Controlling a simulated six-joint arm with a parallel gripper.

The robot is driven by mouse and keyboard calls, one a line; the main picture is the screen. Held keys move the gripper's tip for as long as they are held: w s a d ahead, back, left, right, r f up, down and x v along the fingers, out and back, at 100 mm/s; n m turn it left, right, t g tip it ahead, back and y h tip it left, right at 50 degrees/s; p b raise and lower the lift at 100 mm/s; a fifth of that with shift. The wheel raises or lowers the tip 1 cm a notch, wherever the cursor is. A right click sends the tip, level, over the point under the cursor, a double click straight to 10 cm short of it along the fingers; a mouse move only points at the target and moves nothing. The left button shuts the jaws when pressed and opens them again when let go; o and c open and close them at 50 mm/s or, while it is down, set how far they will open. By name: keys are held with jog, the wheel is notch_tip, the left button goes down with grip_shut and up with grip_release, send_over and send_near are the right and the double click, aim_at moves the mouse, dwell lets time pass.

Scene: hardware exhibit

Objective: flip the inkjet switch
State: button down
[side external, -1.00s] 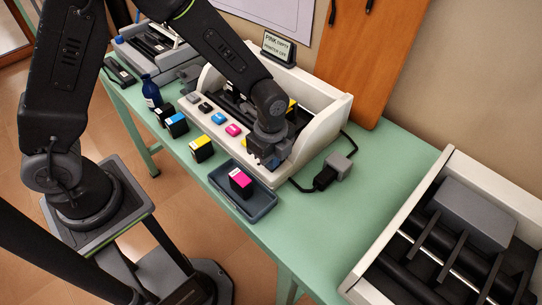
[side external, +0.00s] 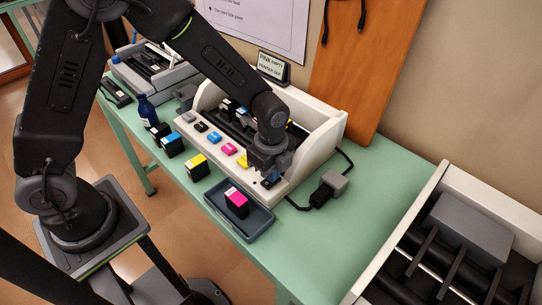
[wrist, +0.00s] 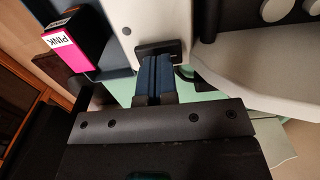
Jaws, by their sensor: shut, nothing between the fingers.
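The inkjet printer (side external: 225,157) is a white open-topped housing on the green table, with a row of coloured buttons along its front ledge. A dark switch plate (wrist: 158,48) sits on its white face in the wrist view. My gripper (side external: 267,182) is at the right end of that ledge. Its blue fingers (wrist: 158,60) are together and empty, with their tips at the lower edge of the switch plate. I cannot tell whether they touch it. The fingers hide part of the switch, so its position is unclear.
A pink cartridge (side external: 236,203) stands in a dark tray (side external: 257,222) before the printer; yellow (side external: 196,167) and blue (side external: 172,145) cartridges stand further left. A plug adapter (side external: 329,188) with a black cable lies right. A sign (side external: 272,66) stands behind. The table's right-middle is clear.

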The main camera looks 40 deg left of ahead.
aim_at(268, 183)
notch_tip(268, 183, up, 14)
jog(key=shift+f, duration=0.2)
dwell(0.4)
jog(key=shift+s+d+f, duration=0.1)
jog(key=shift+s+d, duration=0.05)
jog(key=shift+s, duration=0.5)
notch_tip(268, 183, down, 14)
jog(key=shift+f, duration=0.1)
dwell(0.3)
